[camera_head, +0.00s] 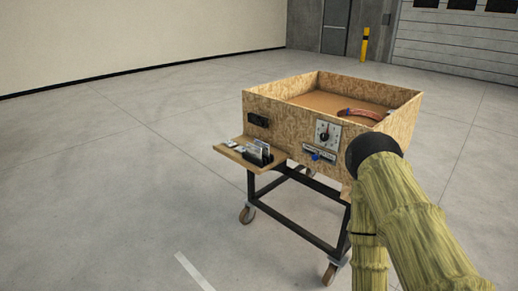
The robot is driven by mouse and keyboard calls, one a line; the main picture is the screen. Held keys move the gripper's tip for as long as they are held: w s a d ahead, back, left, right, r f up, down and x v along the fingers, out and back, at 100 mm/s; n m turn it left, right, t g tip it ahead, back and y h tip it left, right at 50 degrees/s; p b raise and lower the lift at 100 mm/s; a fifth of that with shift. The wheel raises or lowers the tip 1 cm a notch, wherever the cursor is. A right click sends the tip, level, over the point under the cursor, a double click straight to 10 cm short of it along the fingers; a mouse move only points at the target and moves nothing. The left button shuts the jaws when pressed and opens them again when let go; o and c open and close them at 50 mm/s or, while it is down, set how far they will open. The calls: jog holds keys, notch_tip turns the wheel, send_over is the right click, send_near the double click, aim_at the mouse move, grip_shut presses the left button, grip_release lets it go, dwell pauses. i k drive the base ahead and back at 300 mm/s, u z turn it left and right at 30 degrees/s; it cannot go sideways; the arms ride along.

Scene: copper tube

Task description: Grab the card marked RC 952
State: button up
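Several small pale cards (256,150) stand in a dark holder (264,160) on a small wooden shelf (228,152) at the front left of a wheeled wooden box cart. Other small pale items (238,148) lie on the shelf to the left of the holder. The markings are too small to read, so I cannot tell which card is RC 952. My arm, yellow-green with a dark round joint, reaches in from the lower right. My gripper is not in view.
The cart's open wooden box (290,112) holds a copper-coloured coil (358,113). Its front carries a dial panel (327,134) and a black socket (258,120). A dark frame (300,222) on casters supports it. A yellow post (365,44) stands far back. Floor to the left is clear.

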aim_at(254, 151)
jog(key=u, duration=0.5)
jog(key=i, duration=1.35)
jog(key=z, duration=0.1)
